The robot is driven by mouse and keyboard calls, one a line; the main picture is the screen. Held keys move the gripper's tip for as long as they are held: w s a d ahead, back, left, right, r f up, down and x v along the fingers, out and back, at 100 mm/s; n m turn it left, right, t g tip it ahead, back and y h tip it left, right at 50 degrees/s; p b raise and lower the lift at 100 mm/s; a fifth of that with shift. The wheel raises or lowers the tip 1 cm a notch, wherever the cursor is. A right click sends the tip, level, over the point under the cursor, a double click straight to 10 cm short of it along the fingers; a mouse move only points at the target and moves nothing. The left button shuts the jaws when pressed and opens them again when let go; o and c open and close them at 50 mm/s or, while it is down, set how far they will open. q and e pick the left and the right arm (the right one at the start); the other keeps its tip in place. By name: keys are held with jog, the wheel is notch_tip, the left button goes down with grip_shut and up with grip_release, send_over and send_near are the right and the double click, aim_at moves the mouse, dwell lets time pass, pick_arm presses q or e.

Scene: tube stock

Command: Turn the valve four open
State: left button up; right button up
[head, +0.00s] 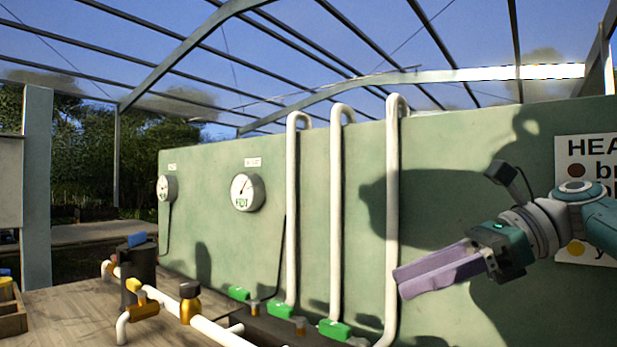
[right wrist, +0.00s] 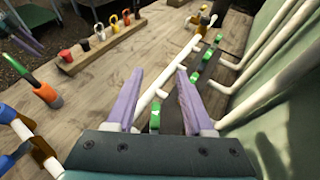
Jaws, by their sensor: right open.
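Several green valve handles sit low along the wall, at the feet of the white pipes. In the head view they are a left one (head: 238,293), a middle one (head: 280,310) and a right one (head: 334,329). Green handles also show in the right wrist view, one of them (right wrist: 154,118) between my fingers' bases in the picture. I cannot read any number, so I cannot tell which is valve four. My right gripper (head: 398,281) has long purple fingers, open and empty, raised in front of the wall and right of the handles.
White vertical pipes (head: 391,200) stand against the green wall (head: 460,190). A round gauge (head: 244,191) hangs there. A white pipe (head: 215,331) with yellow fittings crosses the wooden bench.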

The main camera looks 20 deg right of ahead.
notch_tip(320, 180, up, 10)
jog(key=p, duration=0.1)
jog(key=shift+f, duration=0.1)
jog(key=shift+c, duration=0.2)
